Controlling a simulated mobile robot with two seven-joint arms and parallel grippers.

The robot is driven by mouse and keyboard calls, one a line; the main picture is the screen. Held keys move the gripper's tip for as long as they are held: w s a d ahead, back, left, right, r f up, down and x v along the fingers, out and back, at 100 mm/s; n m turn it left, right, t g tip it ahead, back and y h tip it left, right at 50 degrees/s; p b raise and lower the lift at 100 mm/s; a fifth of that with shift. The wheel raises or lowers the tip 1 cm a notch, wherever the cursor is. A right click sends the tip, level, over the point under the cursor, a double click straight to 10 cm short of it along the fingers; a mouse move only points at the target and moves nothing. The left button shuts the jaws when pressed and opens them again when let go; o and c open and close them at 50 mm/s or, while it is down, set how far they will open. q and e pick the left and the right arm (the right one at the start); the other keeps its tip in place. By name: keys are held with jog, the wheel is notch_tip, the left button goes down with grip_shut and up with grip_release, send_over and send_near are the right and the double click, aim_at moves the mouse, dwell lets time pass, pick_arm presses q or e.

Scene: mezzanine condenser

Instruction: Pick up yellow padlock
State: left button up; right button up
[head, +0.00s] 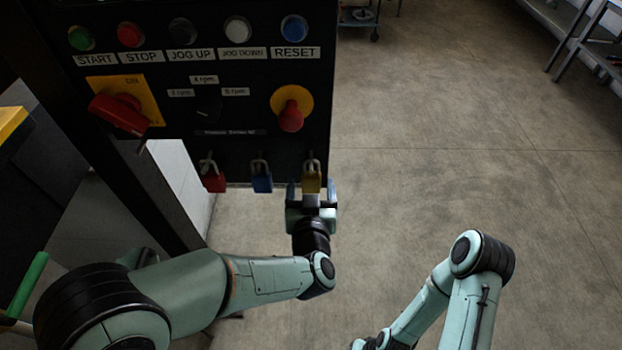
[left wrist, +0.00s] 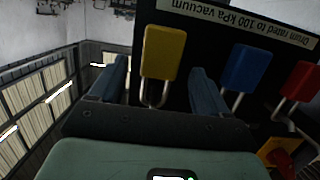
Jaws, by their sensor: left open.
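The yellow padlock (head: 312,183) hangs by its shackle at the right end of a row on the lower part of the black control panel. In the left wrist view the yellow padlock (left wrist: 163,53) shows upside down, between the two fingers. My left gripper (head: 311,190) is open, with one finger on each side of the yellow padlock; the left wrist view shows the fingers (left wrist: 160,85) apart with gaps beside the lock. My right arm shows at the lower right of the head view, but its gripper is not visible.
A blue padlock (head: 262,178) hangs just left of the yellow one, and a red padlock (head: 214,181) farther left. Above are a red stop knob (head: 291,115), a red rotary switch (head: 121,114) and several buttons. Open floor (head: 450,150) lies right of the panel.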

aim_at(311, 182)
pick_arm(q)
jog(key=w, duration=0.3)
jog(key=shift+w+f, duration=0.4)
jog(key=shift+s, duration=0.1)
jog(key=c, duration=1.1)
jog(key=shift+r, duration=0.1)
